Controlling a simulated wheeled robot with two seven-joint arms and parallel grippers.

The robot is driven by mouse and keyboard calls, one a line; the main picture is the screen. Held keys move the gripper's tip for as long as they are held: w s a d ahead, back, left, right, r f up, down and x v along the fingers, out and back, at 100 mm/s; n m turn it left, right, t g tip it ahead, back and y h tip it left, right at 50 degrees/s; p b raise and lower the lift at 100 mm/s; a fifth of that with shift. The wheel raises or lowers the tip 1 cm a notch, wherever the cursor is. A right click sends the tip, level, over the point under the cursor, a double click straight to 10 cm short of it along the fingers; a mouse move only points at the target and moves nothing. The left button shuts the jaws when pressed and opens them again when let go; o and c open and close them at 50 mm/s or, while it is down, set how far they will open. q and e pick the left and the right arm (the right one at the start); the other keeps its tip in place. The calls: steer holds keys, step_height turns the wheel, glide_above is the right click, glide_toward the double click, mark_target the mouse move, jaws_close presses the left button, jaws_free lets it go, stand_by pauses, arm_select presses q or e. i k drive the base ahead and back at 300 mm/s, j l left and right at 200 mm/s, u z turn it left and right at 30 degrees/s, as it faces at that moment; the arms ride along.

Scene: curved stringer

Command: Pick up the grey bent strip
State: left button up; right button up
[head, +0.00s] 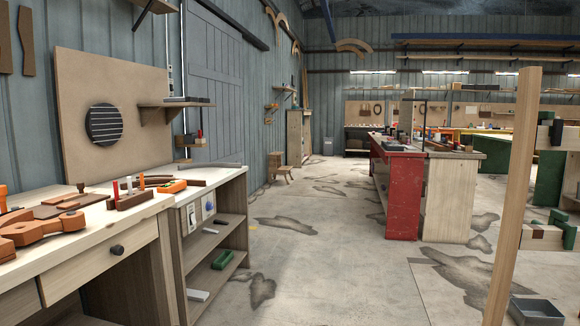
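A long, thin grey bent strip (208,164) lies on the far end of the pale worktop (215,176) at the left, close to the wall. It looks slightly curved and lies flat, apart from the brown curved piece (186,183) nearer to me. Neither of my grippers shows in the head view.
A wooden bench (100,265) with orange-brown wooden parts (42,228) and a tool block (131,200) stands at the left. Open shelves (218,250) are under the worktop. The concrete floor (310,270) is clear up to the red bench (405,200). A wooden post (518,180) stands at right.

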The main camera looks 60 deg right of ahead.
mark_target(180, 168)
steer(key=z, duration=1.65)
steer(key=i+l+z, duration=0.15)
steer(key=z, duration=0.25)
steer(key=i+z, duration=0.4)
steer(key=i, duration=5.05)
steer(key=i+u, duration=0.15)
steer(key=u, duration=0.3)
steer(key=i+l+u, duration=0.1)
steer(key=u, duration=0.4)
steer(key=i+l+u, duration=0.15)
steer(key=u, duration=0.3)
steer(key=i+l+u, duration=0.15)
steer(key=u, duration=0.3)
steer(key=l, duration=0.1)
